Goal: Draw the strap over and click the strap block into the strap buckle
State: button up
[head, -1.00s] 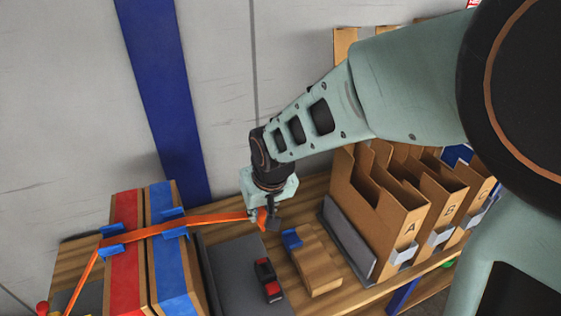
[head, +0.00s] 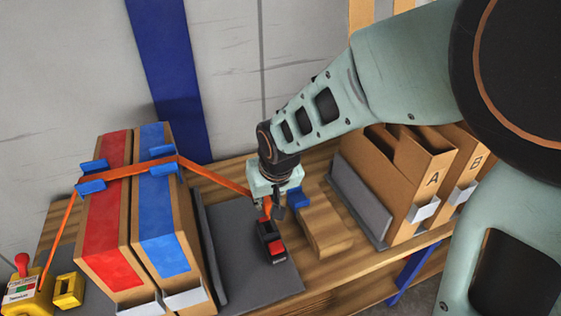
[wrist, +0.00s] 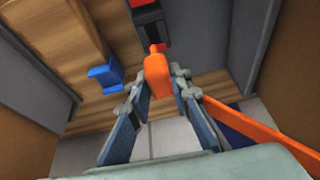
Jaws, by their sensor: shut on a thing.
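An orange strap (head: 208,175) runs over a red box (head: 110,210) and a blue box (head: 163,215), through blue corner guards, then slopes down right to my gripper (head: 267,208). In the wrist view my gripper (wrist: 160,90) is shut on the orange strap block (wrist: 158,73), whose narrow tip points at the buckle. The black strap buckle (head: 270,241) with a red button sits on a dark grey mat. It also shows in the wrist view (wrist: 150,22). The block is just above and behind the buckle, and I cannot tell whether they touch.
A wooden block (head: 322,222) with a blue piece (head: 295,197) stands right of the buckle. Cardboard files marked A and B (head: 415,185) stand farther right. A yellow device with a red knob (head: 27,285) is at the lower left. The mat (head: 240,285) is bare in front.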

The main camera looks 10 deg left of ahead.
aim_at(268, 219)
jog(key=shift+f+b, duration=2.2)
jog(key=shift+f, duration=0.85)
jog(key=shift+f+b, duration=0.6)
jog(key=o, duration=1)
